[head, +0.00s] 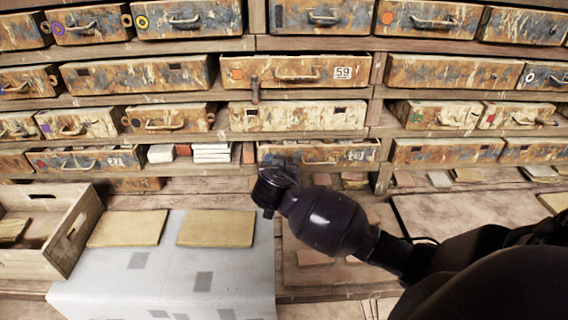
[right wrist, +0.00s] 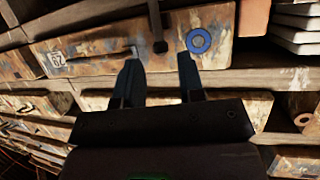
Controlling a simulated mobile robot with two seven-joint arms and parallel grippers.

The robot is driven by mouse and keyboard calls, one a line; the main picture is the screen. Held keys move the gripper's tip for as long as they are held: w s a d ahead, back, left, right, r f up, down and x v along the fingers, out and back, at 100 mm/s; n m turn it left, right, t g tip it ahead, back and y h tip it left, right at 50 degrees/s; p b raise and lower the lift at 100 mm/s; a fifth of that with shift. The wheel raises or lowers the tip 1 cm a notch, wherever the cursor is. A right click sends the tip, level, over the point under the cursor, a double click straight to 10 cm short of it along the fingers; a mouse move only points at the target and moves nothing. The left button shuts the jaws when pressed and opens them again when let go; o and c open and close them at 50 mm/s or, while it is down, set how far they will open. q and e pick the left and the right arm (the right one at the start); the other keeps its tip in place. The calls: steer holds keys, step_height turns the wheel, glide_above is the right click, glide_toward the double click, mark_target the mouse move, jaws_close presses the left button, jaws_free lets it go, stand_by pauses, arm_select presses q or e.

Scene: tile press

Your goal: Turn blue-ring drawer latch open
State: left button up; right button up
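The blue-ring drawer (right wrist: 115,52) is close ahead in the right wrist view, which shows it upside down. Its blue ring (right wrist: 198,41) is clear there. A narrow upright bar (right wrist: 154,18), which looks like the latch, crosses the drawer front beside the ring, with a dark square spot at its end. In the head view this seems to be the drawer marked 20 (head: 325,152), its ring hidden behind my gripper. My right gripper (right wrist: 158,78) is open and empty, fingers apart, short of the drawer front. Its body also shows in the head view (head: 274,182). My left gripper is out of view.
Shelves of painted drawers fill the back. White tiles (head: 211,153) sit in an open space left of the drawer. Another bar (head: 254,88) hangs by the drawer marked 59 (head: 300,70). A wooden crate (head: 78,232) and tan tiles (head: 216,228) are on the bench.

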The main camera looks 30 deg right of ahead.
steer(key=shift+x, duration=1.7)
steer(key=shift+c, duration=0.2)
jaws_close()
